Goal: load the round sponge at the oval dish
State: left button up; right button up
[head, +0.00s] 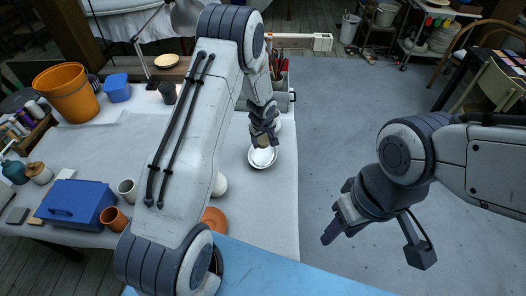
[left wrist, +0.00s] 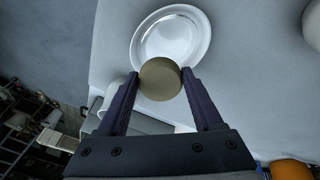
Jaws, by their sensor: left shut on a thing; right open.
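The round sponge (left wrist: 160,80) is a tan disc held between the two fingertips of my left gripper (left wrist: 160,84) in the left wrist view. In the head view the sponge (head: 262,141) shows at the tip of my left gripper (head: 263,136). The oval dish (head: 262,158) is white and shallow, and lies on the table near its right edge. In the left wrist view the dish (left wrist: 172,32) lies just beyond the sponge, which overlaps its near rim in the picture. I cannot tell whether they touch. My right gripper (head: 375,245) is open and empty, over the floor.
The grey-covered table (head: 110,150) holds a blue box (head: 77,203), an orange bucket (head: 66,92), a terracotta cup (head: 114,219) and a pale cup (head: 128,190). A terracotta saucer (head: 214,220) lies at the front. A grey tool box (head: 284,98) stands behind the dish.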

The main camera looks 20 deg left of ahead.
aim_at(263, 137)
pick_arm(q)
jog(key=shift+r, duration=0.1)
dwell(0.3)
jog(key=shift+r+p, duration=1.35)
jog(key=shift+r, duration=0.65)
jog(key=shift+f, duration=0.1)
